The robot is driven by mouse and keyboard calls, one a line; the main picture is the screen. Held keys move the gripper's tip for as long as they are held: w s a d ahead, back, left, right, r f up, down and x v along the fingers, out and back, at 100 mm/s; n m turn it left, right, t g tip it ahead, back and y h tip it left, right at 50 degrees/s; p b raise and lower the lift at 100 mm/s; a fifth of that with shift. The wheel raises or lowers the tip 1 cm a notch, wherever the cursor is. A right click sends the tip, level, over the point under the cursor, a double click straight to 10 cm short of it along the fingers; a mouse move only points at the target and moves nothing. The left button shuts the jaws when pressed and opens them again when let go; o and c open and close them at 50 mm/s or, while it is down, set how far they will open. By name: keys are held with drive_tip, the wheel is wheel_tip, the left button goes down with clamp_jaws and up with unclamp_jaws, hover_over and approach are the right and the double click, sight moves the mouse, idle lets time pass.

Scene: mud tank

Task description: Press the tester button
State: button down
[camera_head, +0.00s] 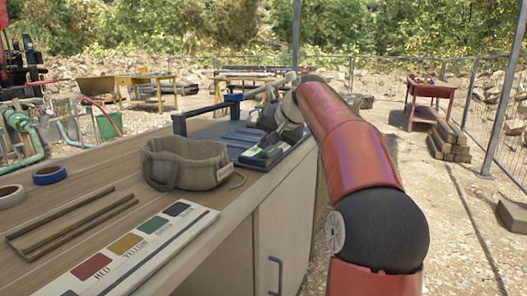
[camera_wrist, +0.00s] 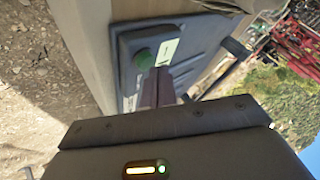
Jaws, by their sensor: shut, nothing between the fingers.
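The tester (camera_wrist: 122,72) is a dark box with a pale label strip, seen turned sideways in the wrist view. Its round green button (camera_wrist: 143,58) stands up near one end. My gripper (camera_wrist: 157,80) is shut and empty. Its dark fingers point toward the tester, and their tips appear just beside the button in the picture; I cannot tell the gap between them. In the head view the tester (camera_head: 262,157) lies near the bench's right edge, partly hidden by my arm, and my fingers are hard to make out there.
The wooden bench (camera_head: 235,205) also holds a grey fabric tool bag (camera_head: 186,164), a blue tape roll (camera_head: 49,175), wooden strips (camera_head: 70,224) and a colour chart (camera_head: 130,243). A dark raised handle (camera_head: 207,108) stands behind the bag. A red table (camera_head: 431,91) stands farther right.

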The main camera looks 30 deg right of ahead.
sight(266, 153)
drive_tip(key=shift+r, duration=0.1)
wheel_tip(266, 153, up, 3)
drive_tip(key=p, duration=0.3)
drive_tip(key=shift+r+p, duration=0.75)
drive_tip(key=shift+r, duration=0.7)
